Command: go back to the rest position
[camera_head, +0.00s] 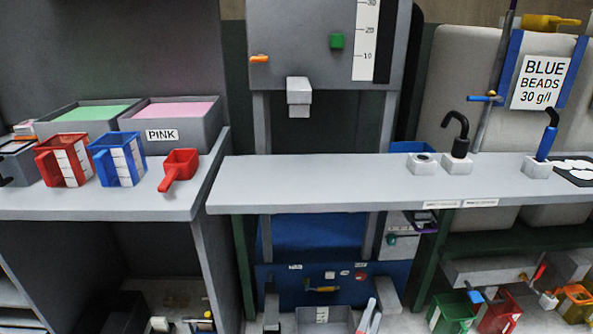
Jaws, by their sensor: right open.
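The rest of that arm is out of the picture. My left gripper is not in view.
The left bench (100,203) carries a red jug (63,161), a blue jug (118,160), a red scoop (179,168) and a box labelled PINK (183,117). The press (300,95) stands behind the worktop. Coloured bins (452,313) stand low right. The worktop's left half is clear.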

